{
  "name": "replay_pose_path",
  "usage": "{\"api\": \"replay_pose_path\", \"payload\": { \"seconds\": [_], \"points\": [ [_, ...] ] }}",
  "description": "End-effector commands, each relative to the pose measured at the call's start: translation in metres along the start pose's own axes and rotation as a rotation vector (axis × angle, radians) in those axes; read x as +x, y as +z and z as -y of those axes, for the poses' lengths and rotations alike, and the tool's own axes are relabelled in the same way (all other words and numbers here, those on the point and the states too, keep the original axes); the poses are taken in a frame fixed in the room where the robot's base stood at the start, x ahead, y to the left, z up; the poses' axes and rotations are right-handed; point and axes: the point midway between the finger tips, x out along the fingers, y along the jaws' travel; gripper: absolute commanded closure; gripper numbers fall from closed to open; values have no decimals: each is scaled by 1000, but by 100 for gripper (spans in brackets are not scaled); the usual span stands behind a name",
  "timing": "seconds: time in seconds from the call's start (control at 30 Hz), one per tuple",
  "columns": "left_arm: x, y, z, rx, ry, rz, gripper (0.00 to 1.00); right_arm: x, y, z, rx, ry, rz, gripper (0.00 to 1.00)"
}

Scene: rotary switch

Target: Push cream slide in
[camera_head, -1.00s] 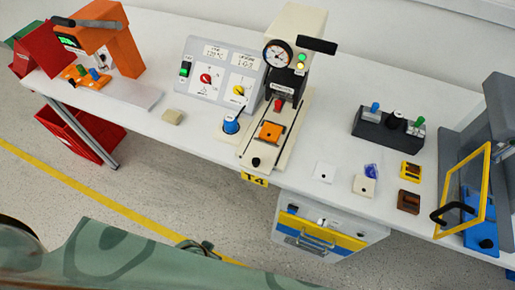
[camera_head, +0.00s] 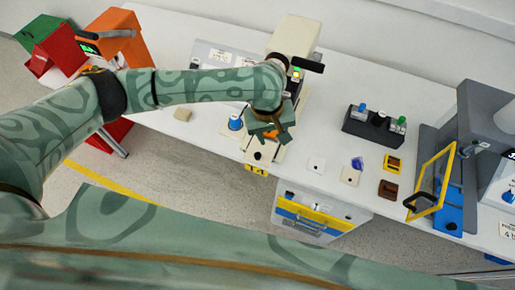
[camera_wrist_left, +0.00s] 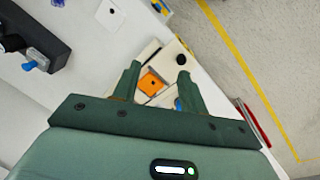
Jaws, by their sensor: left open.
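The cream slide (camera_head: 253,161) has a black knob (camera_head: 258,155) at its front end and sits at the front of the cream press (camera_head: 293,36). Its orange block is partly hidden in the head view by my left gripper (camera_head: 270,137). In the left wrist view, the orange block (camera_wrist_left: 151,83) shows between the open fingers of my left gripper (camera_wrist_left: 159,66), with the knob (camera_wrist_left: 181,60) just beyond the fingertips. The gripper is empty and above the slide; I cannot tell whether it touches anything. My right gripper is not in view.
A blue knob (camera_head: 235,123) stands close left of the slide. To its right lie a white tile (camera_head: 316,164), a cream piece (camera_head: 350,177) and small yellow and brown blocks. A dark switch box (camera_head: 374,127) stands behind them. My left arm hides much of the grey panel.

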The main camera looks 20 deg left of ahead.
Motion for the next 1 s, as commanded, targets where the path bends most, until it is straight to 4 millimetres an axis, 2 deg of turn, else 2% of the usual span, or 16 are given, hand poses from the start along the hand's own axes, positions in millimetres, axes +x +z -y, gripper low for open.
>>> {"api": "replay_pose_path", "payload": {
  "seconds": [0.03,0.1,0.27,0.47,0.8,1.0],
  "points": [
    [-14,-12,9,-66,-47,-14,57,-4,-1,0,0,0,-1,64],
    [-23,-21,20,-154,-99,-20,57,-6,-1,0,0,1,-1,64],
    [-25,-28,32,-240,-147,-24,57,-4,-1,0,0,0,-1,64],
    [12,-27,38,-243,-149,-21,57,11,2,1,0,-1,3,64],
    [97,-27,49,-241,-147,-20,57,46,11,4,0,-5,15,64],
    [125,-27,53,-240,-145,-22,57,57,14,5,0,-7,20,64]
  ]
}}
